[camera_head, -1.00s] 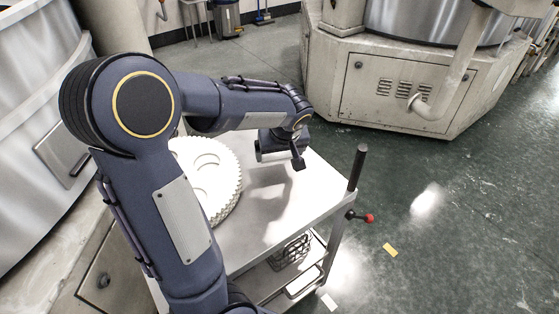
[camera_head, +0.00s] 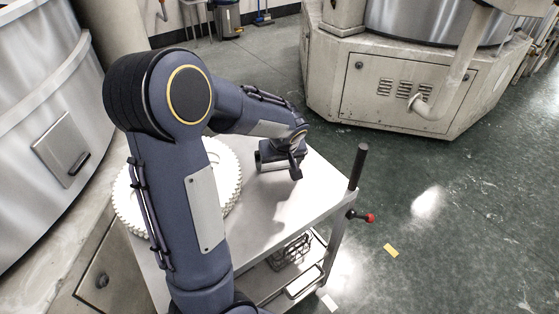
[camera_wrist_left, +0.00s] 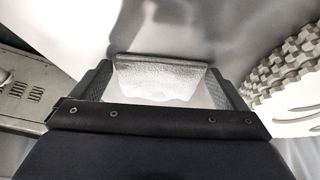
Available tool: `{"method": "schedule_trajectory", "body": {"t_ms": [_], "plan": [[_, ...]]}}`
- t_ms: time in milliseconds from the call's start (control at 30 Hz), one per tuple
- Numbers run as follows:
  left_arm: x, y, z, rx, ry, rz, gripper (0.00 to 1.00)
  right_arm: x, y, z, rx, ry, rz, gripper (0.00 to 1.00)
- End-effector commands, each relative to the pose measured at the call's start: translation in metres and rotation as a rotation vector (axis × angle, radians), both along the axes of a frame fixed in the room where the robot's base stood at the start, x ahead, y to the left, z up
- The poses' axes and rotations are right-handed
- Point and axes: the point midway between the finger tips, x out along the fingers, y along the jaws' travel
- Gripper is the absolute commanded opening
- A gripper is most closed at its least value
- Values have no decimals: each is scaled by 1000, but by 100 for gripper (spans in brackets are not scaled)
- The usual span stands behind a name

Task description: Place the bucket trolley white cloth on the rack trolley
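A small white cloth (camera_wrist_left: 158,80) shows in the left wrist view, spanning the gap between the fingertips of my left gripper (camera_wrist_left: 160,66). Its far edge meets both fingertips, so the gripper appears shut on it. In the head view my left gripper (camera_head: 278,168) hangs close above the pale flat top of a trolley (camera_head: 310,195), towards its far right side. The cloth cannot be made out there. Whether the cloth touches the top is not clear. My right gripper is out of view.
White toothed discs (camera_head: 130,200) lie on the left of the trolley top, partly behind my arm. A dark upright handle (camera_head: 357,167) and a red knob (camera_head: 370,218) stand at its right corner. A wire basket (camera_head: 290,250) sits below. The near-right top is clear.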

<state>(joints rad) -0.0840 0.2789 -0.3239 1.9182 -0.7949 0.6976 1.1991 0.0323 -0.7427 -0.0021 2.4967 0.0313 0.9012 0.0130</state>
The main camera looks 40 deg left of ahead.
Motion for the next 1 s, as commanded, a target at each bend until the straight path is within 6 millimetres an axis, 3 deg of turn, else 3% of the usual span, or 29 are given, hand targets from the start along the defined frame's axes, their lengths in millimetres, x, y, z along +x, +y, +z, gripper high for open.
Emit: {"method": "schedule_trajectory", "body": {"t_ms": [367,800,1000], "plan": [[0,-1,8,0,-2,-1,100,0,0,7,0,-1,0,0],[-21,-27,89,-1,-6,-2,100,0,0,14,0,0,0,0],[-27,-34,110,0,-2,-2,100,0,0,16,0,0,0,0]]}}
